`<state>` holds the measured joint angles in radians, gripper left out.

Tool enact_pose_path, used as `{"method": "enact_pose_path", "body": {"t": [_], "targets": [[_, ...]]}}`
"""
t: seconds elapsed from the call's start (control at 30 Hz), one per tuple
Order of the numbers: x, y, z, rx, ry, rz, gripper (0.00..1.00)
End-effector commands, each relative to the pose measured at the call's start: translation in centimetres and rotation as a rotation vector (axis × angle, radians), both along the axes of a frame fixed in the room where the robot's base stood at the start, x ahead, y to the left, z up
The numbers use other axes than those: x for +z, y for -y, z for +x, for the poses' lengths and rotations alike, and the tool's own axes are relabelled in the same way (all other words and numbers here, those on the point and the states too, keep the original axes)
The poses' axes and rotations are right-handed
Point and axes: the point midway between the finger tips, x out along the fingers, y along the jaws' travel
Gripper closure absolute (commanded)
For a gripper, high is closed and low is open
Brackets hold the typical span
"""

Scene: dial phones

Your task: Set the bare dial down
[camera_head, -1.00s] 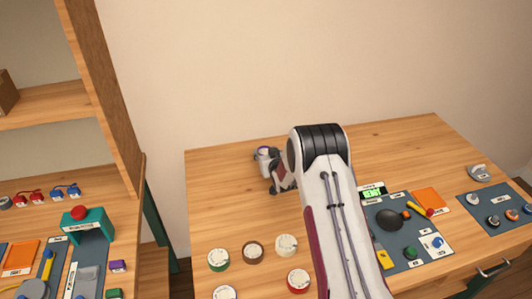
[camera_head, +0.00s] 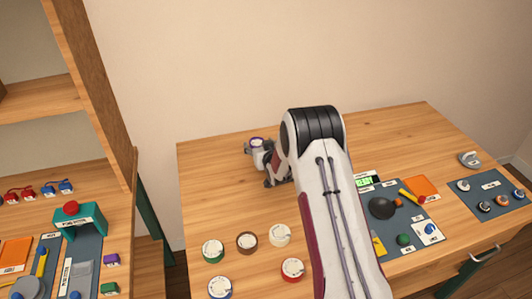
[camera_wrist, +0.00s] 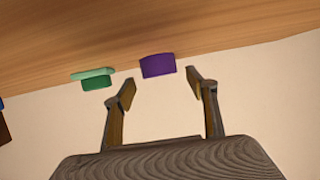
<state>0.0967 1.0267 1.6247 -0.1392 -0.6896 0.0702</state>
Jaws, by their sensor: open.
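Several round dials with pale marked faces lie at the near left of the table: green-rimmed (camera_head: 213,250), brown (camera_head: 247,242), cream (camera_head: 280,235), red-rimmed (camera_head: 292,269) and blue-rimmed (camera_head: 220,288). I cannot tell which one is the bare dial. My gripper (camera_wrist: 160,76) is open in the wrist view, with nothing between its fingers. A purple piece (camera_wrist: 158,65) shows beyond the fingertips, and a green piece (camera_wrist: 96,80) with a paler rim is to its left.
A dark mat (camera_head: 398,223) right of my arm holds a black knob (camera_head: 382,208), tools and a lit green display (camera_head: 364,182). Another mat (camera_head: 480,204) with small knobs lies farther right. Shelves (camera_head: 60,130) stand at left.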

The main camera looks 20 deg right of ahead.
Motion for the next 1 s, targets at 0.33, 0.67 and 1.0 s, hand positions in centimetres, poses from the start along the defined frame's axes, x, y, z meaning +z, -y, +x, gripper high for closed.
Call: {"method": "enact_pose_path", "body": {"t": [0.33, 0.67, 1.0], "targets": [[1.3, 0.0, -3.0, 0.000, 0.000, 0.000, 0.43], [2.5, 0.0, -5.9, 0.000, 0.001, 0.000, 0.43], [3.5, 0.0, -8.4, 0.001, 0.001, 0.000, 0.43]]}}
